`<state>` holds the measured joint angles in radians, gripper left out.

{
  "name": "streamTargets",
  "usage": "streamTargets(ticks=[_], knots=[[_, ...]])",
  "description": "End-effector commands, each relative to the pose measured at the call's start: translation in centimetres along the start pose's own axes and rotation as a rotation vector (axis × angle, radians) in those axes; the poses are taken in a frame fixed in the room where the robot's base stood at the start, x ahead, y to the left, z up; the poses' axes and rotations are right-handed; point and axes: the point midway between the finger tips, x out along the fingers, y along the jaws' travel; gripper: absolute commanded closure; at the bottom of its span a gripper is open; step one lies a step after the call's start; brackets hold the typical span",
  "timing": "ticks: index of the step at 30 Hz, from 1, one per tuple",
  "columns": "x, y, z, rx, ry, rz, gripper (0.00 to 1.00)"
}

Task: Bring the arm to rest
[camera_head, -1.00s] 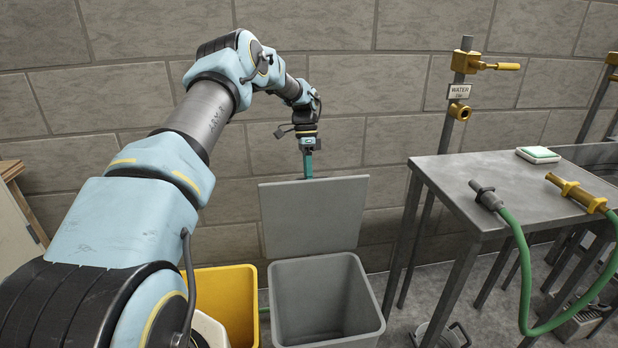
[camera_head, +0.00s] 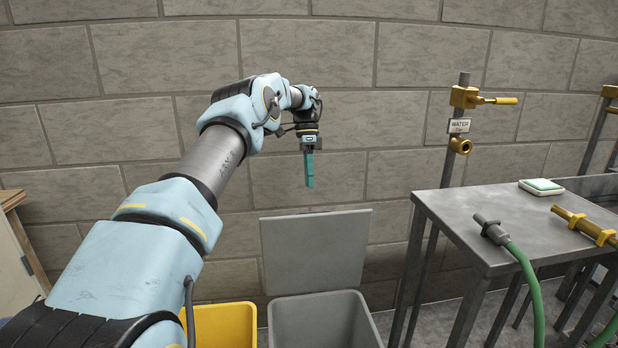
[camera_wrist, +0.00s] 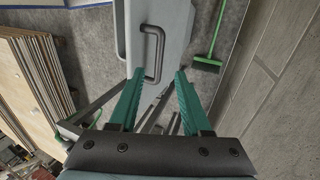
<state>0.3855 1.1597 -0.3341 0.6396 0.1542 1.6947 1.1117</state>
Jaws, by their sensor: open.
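My arm reaches forward from the lower left in the head view. My gripper (camera_head: 309,170) hangs at its end, pointing down, in front of the block wall and above the grey bin. In the wrist view my gripper (camera_wrist: 158,80) shows two green fingers spread apart with nothing between them. Beyond the fingers the wrist view shows a pale surface with a dark grey bar handle (camera_wrist: 154,54).
A grey bin (camera_head: 325,322) with its lid (camera_head: 316,248) raised stands below, beside a yellow bin (camera_head: 226,325). A metal table (camera_head: 470,225) with hose fittings is at right. The wrist view shows stacked boards (camera_wrist: 30,85) and a green broom (camera_wrist: 207,63).

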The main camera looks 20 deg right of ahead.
Motion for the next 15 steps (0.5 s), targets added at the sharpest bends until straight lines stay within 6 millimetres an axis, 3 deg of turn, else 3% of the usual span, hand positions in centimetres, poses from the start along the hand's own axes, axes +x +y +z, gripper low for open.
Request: streamTargets(ticks=[15], knots=[[-1.00,0.06,0.08,-0.002,-0.001,-0.001,0.52]])
